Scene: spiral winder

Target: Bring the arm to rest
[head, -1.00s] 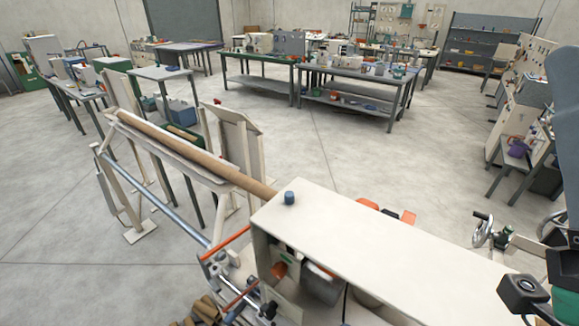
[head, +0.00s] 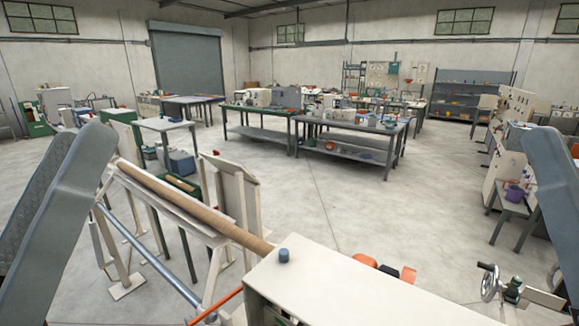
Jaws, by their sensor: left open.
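My left arm (head: 62,215) stands at the left edge of the head view, bent with its elbow up. My right arm (head: 562,185) shows at the right edge as a grey link, also bent. Neither gripper's fingers show in the head view; both lie outside the picture. The spiral winder is in front of me: a long brown tube (head: 190,206) lies along its pale support and meets a white cabinet (head: 345,285) with a blue knob (head: 284,256) on top. Neither arm visibly touches the winder.
A steel rail (head: 150,262) runs along the winder's near side. A handwheel (head: 489,283) and orange parts (head: 408,275) sit at the lower right. Workbenches (head: 352,137) stand farther back. The concrete floor (head: 350,200) between is open.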

